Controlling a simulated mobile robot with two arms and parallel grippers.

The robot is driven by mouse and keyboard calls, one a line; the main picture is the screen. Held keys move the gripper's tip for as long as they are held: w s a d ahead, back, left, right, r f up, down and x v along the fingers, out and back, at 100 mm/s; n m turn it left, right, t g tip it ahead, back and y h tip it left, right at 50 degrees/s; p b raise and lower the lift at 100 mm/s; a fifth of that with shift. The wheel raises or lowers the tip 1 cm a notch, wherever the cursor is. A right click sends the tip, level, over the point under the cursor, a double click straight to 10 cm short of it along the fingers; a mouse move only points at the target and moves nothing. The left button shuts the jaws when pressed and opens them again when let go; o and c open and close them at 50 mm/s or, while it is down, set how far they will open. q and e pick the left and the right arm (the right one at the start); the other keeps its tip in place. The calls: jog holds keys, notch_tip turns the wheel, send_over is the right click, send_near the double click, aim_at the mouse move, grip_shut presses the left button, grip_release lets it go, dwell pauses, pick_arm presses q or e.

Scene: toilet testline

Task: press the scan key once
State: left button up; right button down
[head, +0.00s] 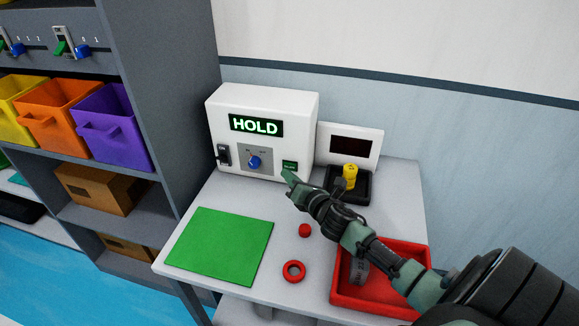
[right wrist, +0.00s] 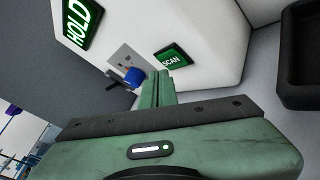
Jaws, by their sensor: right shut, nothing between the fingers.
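The scan key (head: 290,166) is a small green key at the lower right of the front of a white box (head: 222,108). In the right wrist view the key (right wrist: 171,58) reads SCAN. The box's display (head: 255,126) reads HOLD in green. My right gripper (head: 286,174) is shut and empty, its fingertips just in front of and slightly below the key. In the right wrist view the fingertips (right wrist: 158,74) point toward the box face, close to the key's lower left. Whether they touch it I cannot tell. My left gripper is not in view.
Left of the key are a blue knob (head: 255,162) and a black switch (head: 223,154). A dark-screened device (head: 366,133) and a black tray with a yellow object (head: 350,176) stand right. A green mat (head: 220,245), red ring (head: 294,271) and red tray (head: 377,307) lie nearer.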

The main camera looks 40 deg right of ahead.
jog(key=shift+s+a+p, duration=0.45)
jog(key=shift+s+a, duration=1.2)
jog(key=shift+a, duration=0.3)
jog(key=shift+r, duration=0.1)
